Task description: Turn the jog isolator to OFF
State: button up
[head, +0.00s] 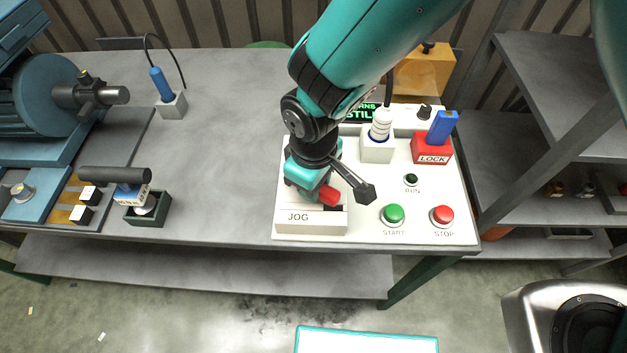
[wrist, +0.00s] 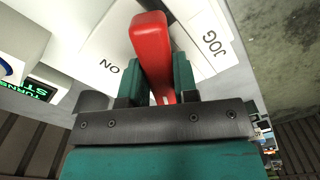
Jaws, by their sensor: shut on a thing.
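The jog isolator is a white box marked JOG (head: 312,222) at the front left of the white control panel (head: 365,232). Its red handle (head: 329,195) shows beside my gripper (head: 314,187), which is on top of the box and hides much of it. In the wrist view the red handle (wrist: 152,45) stands between the two teal fingers of my gripper (wrist: 157,75), which are shut on it. The ON mark (wrist: 109,66) is left of the handle and the JOG mark is to its right. I see no OFF mark; that part is hidden.
Right of the isolator are a green START button (head: 393,214), a red STOP button (head: 442,215) and a red LOCK block (head: 431,149) with a blue handle. A white ribbed plug (head: 381,124) stands behind. The table's middle left is clear.

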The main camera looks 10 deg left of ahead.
jog(key=n, duration=0.5)
jog(key=shift+w+n, duration=0.1)
jog(key=shift+n, duration=0.3)
dwell(0.4)
jog(key=o, duration=0.9)
notch_tip(320, 180, up, 18)
jog(key=shift+d+f+b, duration=0.1)
jog(key=shift+f+b, duration=0.15)
jog(key=shift+b, duration=0.8)
jog(key=s+d+r+m+y, duration=0.1)
jog(key=s+d+m, duration=0.2)
jog(key=d, duration=0.3)
jog(key=s+d+r+m+y, duration=0.1)
jog(key=s+d+r+m, duration=0.1)
jog(key=d, duration=0.4)
jog(key=s+d+r+m+y, duration=0.1)
jog(key=s+d+m+y, duration=0.1)
jog(key=s+d+m, duration=0.2)
jog(key=shift+d+r+m, duration=0.25)
jog(key=shift+d+m, duration=0.75)
jog(key=shift+m, duration=0.2)
